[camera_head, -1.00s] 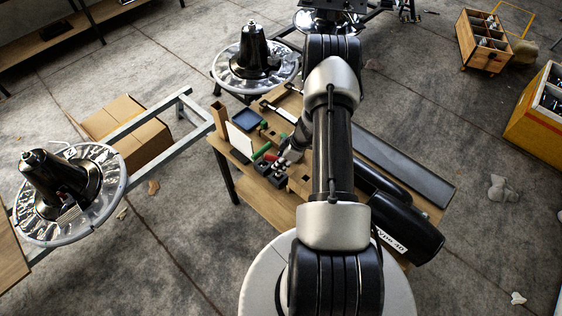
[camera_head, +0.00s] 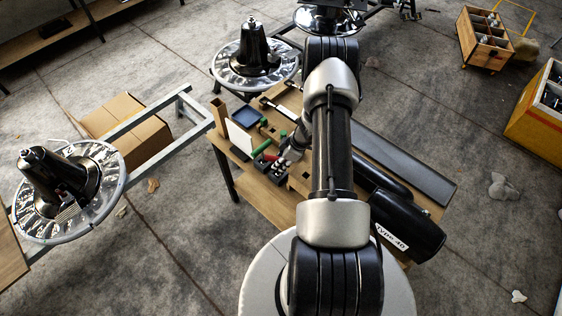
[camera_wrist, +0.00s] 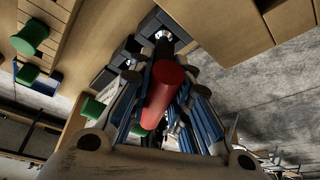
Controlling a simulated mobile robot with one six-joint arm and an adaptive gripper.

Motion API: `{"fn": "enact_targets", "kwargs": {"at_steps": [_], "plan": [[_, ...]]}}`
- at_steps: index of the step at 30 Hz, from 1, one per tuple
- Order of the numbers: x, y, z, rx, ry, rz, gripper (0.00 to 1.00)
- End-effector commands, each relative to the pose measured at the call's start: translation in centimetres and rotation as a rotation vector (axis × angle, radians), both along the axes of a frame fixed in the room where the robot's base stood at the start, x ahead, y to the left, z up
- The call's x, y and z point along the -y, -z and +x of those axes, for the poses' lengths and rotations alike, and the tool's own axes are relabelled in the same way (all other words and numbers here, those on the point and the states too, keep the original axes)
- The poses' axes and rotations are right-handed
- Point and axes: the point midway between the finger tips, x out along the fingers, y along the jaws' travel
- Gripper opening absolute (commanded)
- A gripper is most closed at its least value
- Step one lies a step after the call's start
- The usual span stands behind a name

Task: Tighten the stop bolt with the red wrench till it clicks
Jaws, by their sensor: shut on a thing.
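My gripper (camera_wrist: 160,98) is shut on the red wrench, whose red round handle (camera_wrist: 164,84) lies between the fingers in the wrist view. Beyond the handle, a dark part runs toward a dark block with a bright metal piece (camera_wrist: 164,37). I cannot tell whether the wrench sits on the stop bolt, and I cannot pick out the bolt. In the head view, my gripper (camera_head: 284,162) is low over the workbench (camera_head: 257,197), beside dark blocks (camera_head: 273,175). The red handle (camera_head: 270,157) shows just left of it.
A green handle (camera_head: 261,147), a white panel (camera_head: 239,138) and a blue tray (camera_head: 247,117) are close by on the bench. A black cylinder labelled Type 40 (camera_head: 415,227) and a long grey slab (camera_head: 405,166) lie right of my arm. A cardboard box (camera_head: 125,128) stands left.

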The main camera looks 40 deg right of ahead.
Motion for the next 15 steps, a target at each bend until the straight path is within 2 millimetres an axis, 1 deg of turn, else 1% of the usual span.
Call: {"fn": "enact_targets", "kwargs": {"at_steps": [10, 11, 15], "plan": [[0.03, 0.11, 0.05, 0.001, 0.000, 0.000, 0.00], [0.03, 0.11, 0.05, 0.001, 0.000, 0.000, 0.20], [0.02, 0.11, 0.03, 0.001, 0.000, 0.000, 0.29]]}}
